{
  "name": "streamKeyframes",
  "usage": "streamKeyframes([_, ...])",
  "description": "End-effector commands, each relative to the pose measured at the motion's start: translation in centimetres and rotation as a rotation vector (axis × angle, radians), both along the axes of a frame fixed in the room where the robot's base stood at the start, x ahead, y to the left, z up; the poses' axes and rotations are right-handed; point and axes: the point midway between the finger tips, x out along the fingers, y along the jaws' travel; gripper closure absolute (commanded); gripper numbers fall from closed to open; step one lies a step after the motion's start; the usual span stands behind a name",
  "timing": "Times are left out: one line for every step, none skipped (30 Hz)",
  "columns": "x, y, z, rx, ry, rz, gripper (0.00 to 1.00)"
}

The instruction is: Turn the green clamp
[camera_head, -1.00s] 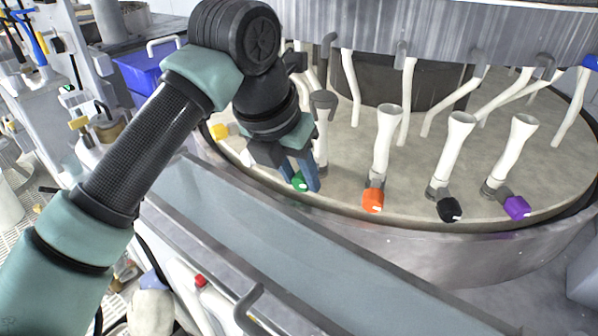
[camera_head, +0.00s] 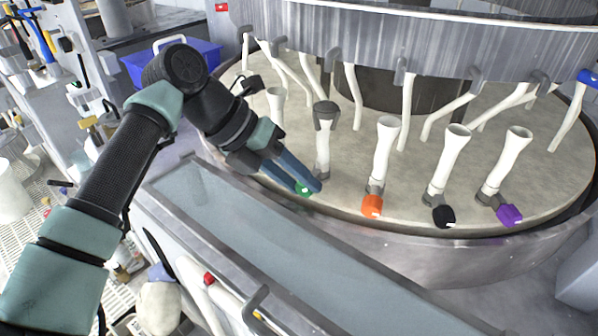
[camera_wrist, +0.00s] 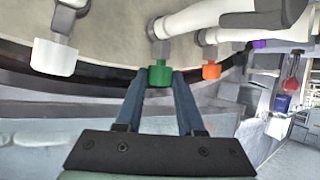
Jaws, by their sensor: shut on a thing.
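The green clamp (camera_head: 304,190) sits at the foot of a white upright tube, near the front rim of the round platen (camera_head: 400,190). In the head view the blue fingers of my gripper (camera_head: 306,188) hide much of it. In the wrist view the green clamp (camera_wrist: 160,73) shows between the two fingertips of my gripper (camera_wrist: 159,76). The fingers are shut on the clamp, one on each side.
To the right along the rim are clamps in orange (camera_head: 372,206), black (camera_head: 443,216) and purple (camera_head: 508,214), each at a white tube. A white clamp (camera_wrist: 54,58) is left in the wrist view. A long grey trough (camera_head: 290,260) runs in front.

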Motion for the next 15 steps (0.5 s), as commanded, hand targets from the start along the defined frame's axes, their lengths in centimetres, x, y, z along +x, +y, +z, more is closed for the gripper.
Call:
streamKeyframes([0.09, 0.03, 0.19, -0.017, 0.007, 0.003, 1.0])
streamKeyframes([0.08, 0.04, 0.17, -0.023, 0.011, 0.003, 1.0])
streamKeyframes([0.1, 0.06, 0.14, -0.031, 0.015, 0.002, 1.0])
streamKeyframes([0.1, 0.08, 0.12, -0.036, 0.018, 0.003, 1.0])
streamKeyframes([0.11, 0.09, 0.11, -0.041, 0.019, 0.003, 1.0])
streamKeyframes([0.11, 0.09, 0.1, -0.045, 0.021, 0.002, 1.0])
streamKeyframes([0.11, 0.08, 0.09, -0.048, 0.023, 0.002, 1.0])
streamKeyframes([0.11, 0.08, 0.09, -0.05, 0.024, 0.002, 1.0])
streamKeyframes([0.11, 0.08, 0.08, -0.051, 0.024, 0.002, 1.0])
streamKeyframes([0.11, 0.08, 0.08, -0.052, 0.024, 0.001, 1.0])
streamKeyframes([0.11, 0.08, 0.07, -0.052, 0.024, 0.001, 1.0])
streamKeyframes([0.11, 0.08, 0.07, -0.052, 0.024, 0.001, 1.0])
streamKeyframes([0.11, 0.08, 0.07, -0.052, 0.024, 0.001, 1.0])
streamKeyframes([0.11, 0.08, 0.07, -0.052, 0.024, 0.001, 1.0])
streamKeyframes([0.11, 0.08, 0.07, -0.052, 0.024, 0.001, 1.0])
